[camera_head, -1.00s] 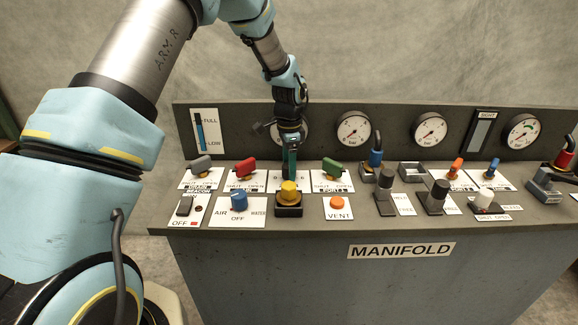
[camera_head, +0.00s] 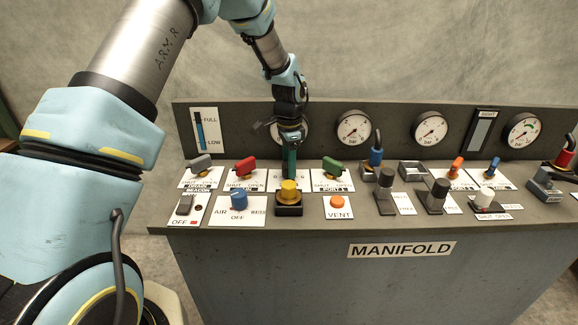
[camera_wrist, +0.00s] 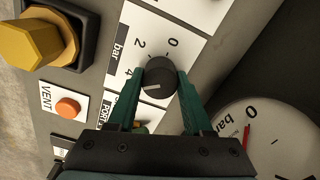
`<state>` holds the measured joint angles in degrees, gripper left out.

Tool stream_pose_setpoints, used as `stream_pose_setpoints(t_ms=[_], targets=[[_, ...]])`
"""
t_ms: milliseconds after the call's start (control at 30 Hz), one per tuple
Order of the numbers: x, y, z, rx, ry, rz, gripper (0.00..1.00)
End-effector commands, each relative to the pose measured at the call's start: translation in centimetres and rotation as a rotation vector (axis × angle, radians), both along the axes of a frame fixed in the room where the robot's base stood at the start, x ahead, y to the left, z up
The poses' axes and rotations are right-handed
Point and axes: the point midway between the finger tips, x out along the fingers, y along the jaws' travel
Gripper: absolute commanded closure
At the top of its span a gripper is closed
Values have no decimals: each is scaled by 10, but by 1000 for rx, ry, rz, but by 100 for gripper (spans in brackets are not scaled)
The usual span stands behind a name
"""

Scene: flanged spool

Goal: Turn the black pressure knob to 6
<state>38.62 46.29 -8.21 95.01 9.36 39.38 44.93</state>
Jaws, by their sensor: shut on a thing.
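The black pressure knob (camera_wrist: 158,77) sits on a white plate with a "bar" label and the numbers 0, 2 and 4 showing. My gripper (camera_wrist: 160,86) is shut on the knob, one green finger on each side. The white pointer line on the knob faces left in the wrist view, close to the 4 and perhaps a little past it. The 6 is not visible; my left finger covers that part of the scale. In the head view my gripper (camera_head: 289,165) points down at the panel behind the yellow knob and hides the black knob.
A yellow knob (camera_wrist: 32,42) and an orange VENT button (camera_wrist: 68,108) are close by. A gauge (camera_wrist: 262,145) with a red needle stands beside my right finger. Red (camera_head: 246,165) and green (camera_head: 333,166) valve handles flank my gripper in the head view.

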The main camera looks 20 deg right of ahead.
Motion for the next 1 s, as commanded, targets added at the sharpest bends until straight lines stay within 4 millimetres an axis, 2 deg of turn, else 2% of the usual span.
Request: stream_pose_setpoints(t_ms=[1000], targets=[[0,-1,0,0,-1,837,100]])
